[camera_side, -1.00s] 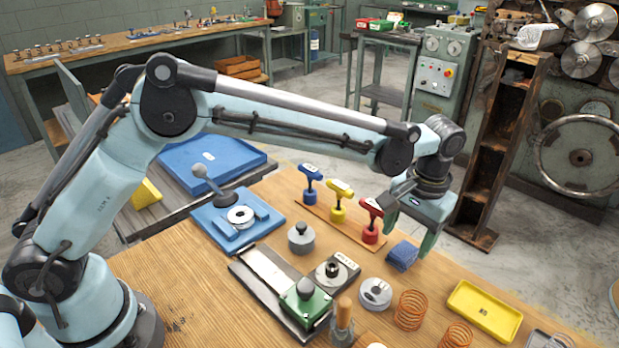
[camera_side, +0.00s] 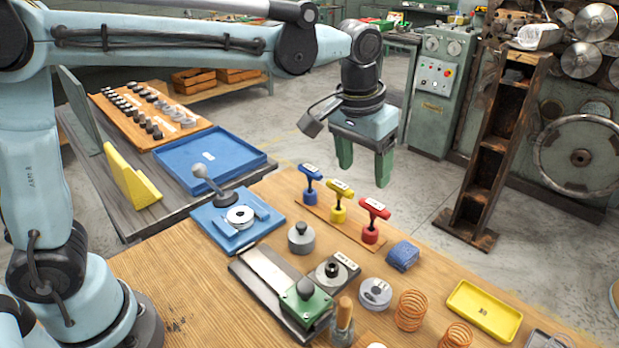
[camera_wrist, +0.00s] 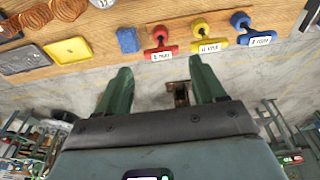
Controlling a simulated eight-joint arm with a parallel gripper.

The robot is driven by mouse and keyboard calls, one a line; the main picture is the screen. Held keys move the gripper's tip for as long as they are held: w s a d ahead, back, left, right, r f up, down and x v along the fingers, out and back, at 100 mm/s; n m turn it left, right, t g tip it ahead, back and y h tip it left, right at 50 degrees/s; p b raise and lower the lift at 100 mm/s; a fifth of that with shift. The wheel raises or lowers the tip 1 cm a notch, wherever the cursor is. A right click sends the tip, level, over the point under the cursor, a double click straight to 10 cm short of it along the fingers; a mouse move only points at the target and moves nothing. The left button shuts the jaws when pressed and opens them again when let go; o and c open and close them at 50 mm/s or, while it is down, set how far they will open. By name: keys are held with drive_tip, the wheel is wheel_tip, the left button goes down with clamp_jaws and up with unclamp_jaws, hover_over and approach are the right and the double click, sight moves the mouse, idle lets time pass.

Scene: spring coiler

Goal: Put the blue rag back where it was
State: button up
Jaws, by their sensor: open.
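The blue rag (camera_side: 403,256) lies folded on the wooden bench, near its far edge, just right of the red T-handled tool. In the wrist view the rag (camera_wrist: 127,40) lies at the bench edge, beside the red tool and apart from my fingers. My gripper (camera_side: 363,172) is raised beyond the bench's far edge, above the floor. Its green fingers are apart with nothing between them, as the wrist view (camera_wrist: 163,85) also shows.
The red (camera_side: 371,218), yellow (camera_side: 339,199) and blue (camera_side: 312,184) T-handled tools stand upright in a row left of the rag. A yellow tray (camera_side: 484,312), copper springs (camera_side: 410,311) and a grey disc (camera_side: 375,294) lie near the rag. A rusty column (camera_side: 497,150) stands behind.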

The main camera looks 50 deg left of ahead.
drive_tip(key=s+a+f+t, duration=0.4)
drive_tip(key=s+a+t, duration=0.1)
drive_tip(key=s+a, duration=0.8)
drive_tip(key=shift+s, duration=0.4)
drive_tip(key=shift+f, duration=0.1)
